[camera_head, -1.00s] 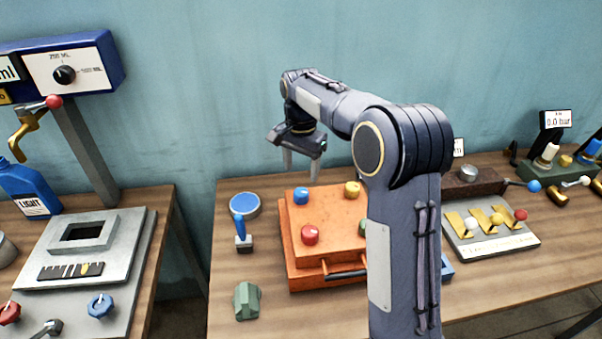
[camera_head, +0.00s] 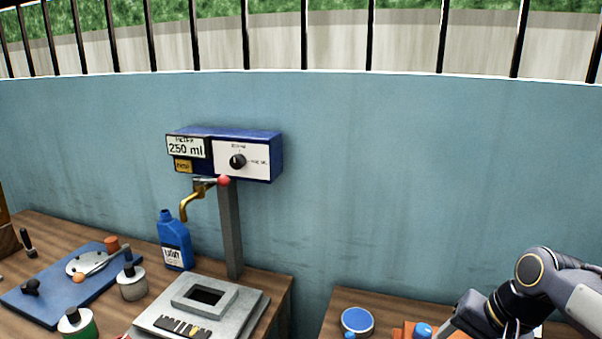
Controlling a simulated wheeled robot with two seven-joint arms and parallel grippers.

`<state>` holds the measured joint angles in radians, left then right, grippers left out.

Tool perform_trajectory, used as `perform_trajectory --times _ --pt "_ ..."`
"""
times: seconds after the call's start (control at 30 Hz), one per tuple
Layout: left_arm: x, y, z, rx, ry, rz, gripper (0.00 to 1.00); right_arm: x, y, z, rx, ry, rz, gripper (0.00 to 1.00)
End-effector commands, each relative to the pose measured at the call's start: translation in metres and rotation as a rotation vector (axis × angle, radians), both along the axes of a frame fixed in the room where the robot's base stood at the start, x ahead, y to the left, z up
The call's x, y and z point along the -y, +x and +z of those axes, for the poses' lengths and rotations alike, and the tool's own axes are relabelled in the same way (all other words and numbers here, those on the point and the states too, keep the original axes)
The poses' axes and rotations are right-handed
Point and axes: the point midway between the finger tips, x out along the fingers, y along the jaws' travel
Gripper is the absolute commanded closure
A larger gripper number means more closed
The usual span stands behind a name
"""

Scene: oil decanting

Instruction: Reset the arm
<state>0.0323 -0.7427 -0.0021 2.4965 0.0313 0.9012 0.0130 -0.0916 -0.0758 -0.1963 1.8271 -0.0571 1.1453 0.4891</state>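My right arm shows at the lower right, bent, over the right-hand table. Its gripper (camera_head: 462,320) is at the bottom edge by the orange box (camera_head: 402,332). The fingertips are cut off, so I cannot see whether it is open or holds anything. My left gripper is not in view. A blue bottle (camera_head: 174,242) with a white label stands upright below the brass spout (camera_head: 188,200). The blue meter box (camera_head: 270,158) above it reads 250 ml and has a black knob (camera_head: 237,161). A red-tipped lever (camera_head: 223,181) sits at the spout.
A grey fixture plate (camera_head: 250,305) with a square opening lies on the left table. Left of it are a blue board (camera_head: 40,305) and small jars (camera_head: 131,285). A blue round lid (camera_head: 357,320) lies on the right table. A gap separates the tables.

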Motion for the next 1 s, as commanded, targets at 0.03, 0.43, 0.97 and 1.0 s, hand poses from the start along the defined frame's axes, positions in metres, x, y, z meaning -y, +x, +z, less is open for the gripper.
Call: perform_trajectory --times 0.03,0.43,0.97,1.0 --pt "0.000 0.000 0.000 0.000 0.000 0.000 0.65 -0.006 -0.022 0.001 0.048 0.008 0.042 0.41" --pt "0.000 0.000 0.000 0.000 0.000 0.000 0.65 -0.059 -0.139 -0.038 0.349 -0.083 0.345 0.41" --pt "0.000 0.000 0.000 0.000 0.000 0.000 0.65 -0.067 -0.154 -0.051 0.388 -0.115 0.392 0.41" --pt "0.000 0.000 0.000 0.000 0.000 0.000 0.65 -0.067 -0.154 -0.051 0.388 -0.115 0.392 0.41"
